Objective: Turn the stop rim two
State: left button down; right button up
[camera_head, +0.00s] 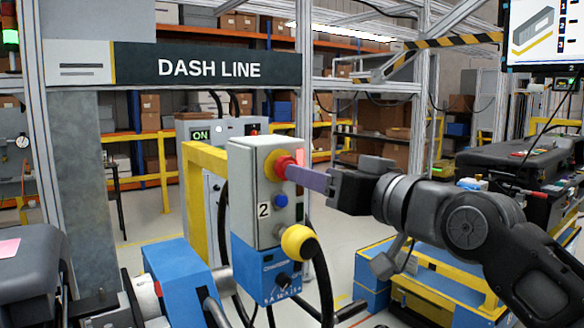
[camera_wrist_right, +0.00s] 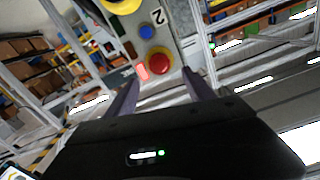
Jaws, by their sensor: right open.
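The control box marked 2 (camera_head: 258,190) is light grey with a blue lower part and stands upright near the middle of the head view. Its red stop rim (camera_head: 284,167) sits on a yellow collar near the top. In the wrist view the red stop rim (camera_wrist_right: 158,61) lies ahead of my right gripper, between the lines of its fingertips. My right gripper (camera_head: 300,175) comes in from the right, level with the rim. In the wrist view my right gripper (camera_wrist_right: 161,74) has its fingers apart, with nothing clamped. Whether a finger touches the rim I cannot tell. My left gripper is not in view.
A blue button (camera_head: 281,201) sits below the rim. A grey panel with an ON sign (camera_head: 200,134) stands behind. A blue and yellow platform (camera_head: 400,270) is at lower right.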

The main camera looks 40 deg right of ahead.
jog(key=w+p, duration=0.1)
jog(key=w, duration=0.6)
jog(key=shift+w, duration=0.1)
grip_shut()
dwell(0.6)
